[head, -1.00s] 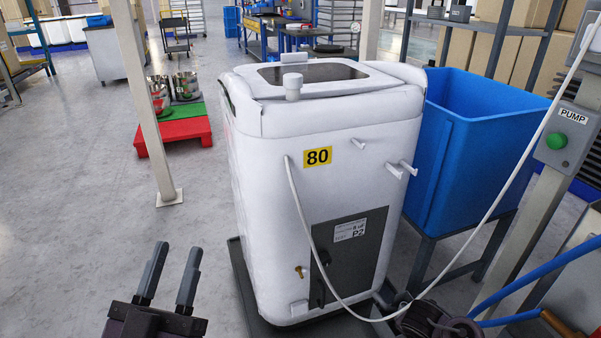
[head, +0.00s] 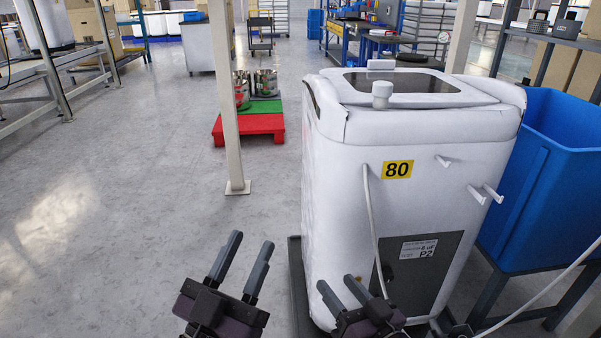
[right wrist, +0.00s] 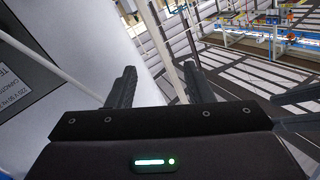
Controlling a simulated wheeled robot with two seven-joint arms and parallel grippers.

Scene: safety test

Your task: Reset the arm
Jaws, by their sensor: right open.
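My left gripper (head: 240,264) is at the bottom of the head view, left of the white machine, over the floor. Its two fingers stand apart with nothing between them. My right gripper (head: 342,290) is at the bottom middle, in front of the white machine's (head: 335,180) lower left side. Its fingers are apart and empty. In the right wrist view, the right gripper's fingers (right wrist: 160,88) are spread, with the white machine surface (right wrist: 75,40) close on the left. No contact can be made out.
The white machine bears a yellow "80" label (head: 397,169) and a pale hose (head: 373,225). A blue bin (head: 555,185) stands at right. A post (head: 226,100) and a red pallet (head: 250,126) stand behind. Floor at left is clear.

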